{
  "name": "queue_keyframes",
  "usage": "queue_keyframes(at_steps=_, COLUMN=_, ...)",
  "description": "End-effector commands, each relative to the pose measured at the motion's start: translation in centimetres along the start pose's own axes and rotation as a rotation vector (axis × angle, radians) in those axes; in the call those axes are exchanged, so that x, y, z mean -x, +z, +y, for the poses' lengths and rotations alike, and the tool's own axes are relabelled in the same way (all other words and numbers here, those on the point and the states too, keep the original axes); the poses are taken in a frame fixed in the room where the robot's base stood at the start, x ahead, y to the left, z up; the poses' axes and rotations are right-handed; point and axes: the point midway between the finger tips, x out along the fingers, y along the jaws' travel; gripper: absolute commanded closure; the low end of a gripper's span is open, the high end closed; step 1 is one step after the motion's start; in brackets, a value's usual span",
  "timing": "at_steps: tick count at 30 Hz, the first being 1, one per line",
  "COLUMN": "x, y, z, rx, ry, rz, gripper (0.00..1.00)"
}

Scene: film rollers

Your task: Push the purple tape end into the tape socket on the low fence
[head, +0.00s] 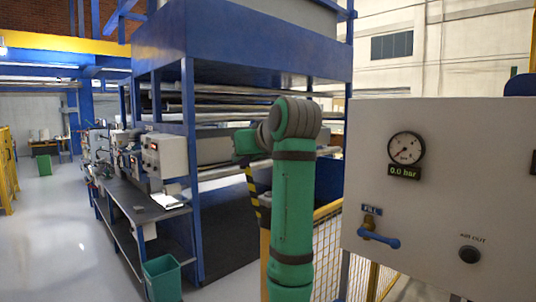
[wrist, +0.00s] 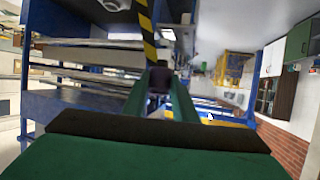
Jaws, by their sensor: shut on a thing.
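In the wrist view my gripper (wrist: 163,98) points ahead with its two green fingers shut on a small dark purple piece, the purple tape end (wrist: 160,78). A yellow-and-black striped band (wrist: 147,34) runs up from just beyond it; I cannot tell whether the two are joined. The striped band also shows in the head view (head: 255,203), left of my green arm. The low fence (head: 328,262), yellow-framed with mesh, stands behind my arm. I cannot make out the tape socket.
A light grey panel (head: 440,190) with a gauge and blue-handled valve stands close on the right. A blue-framed roller machine (head: 190,150) fills the middle. A green bin (head: 162,278) stands by a dark bench (head: 130,205). The floor at left (head: 60,240) is clear.

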Motion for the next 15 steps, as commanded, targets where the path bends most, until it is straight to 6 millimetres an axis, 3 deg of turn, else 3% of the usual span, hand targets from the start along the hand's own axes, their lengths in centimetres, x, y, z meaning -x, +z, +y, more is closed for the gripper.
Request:
queue_keyframes(at_steps=1, x=-1.1, y=-0.2, z=-2.2, rx=0.013, ry=-0.031, rz=0.000, gripper=1.00)
queue_keyframes(at_steps=6, x=-4.1, y=-0.8, z=-8.8, rx=0.051, ry=-0.121, rz=0.000, gripper=1.00)
queue_keyframes(at_steps=15, x=-8.0, y=-1.1, z=-20.9, rx=0.116, ry=-0.276, rz=-0.001, gripper=1.00)
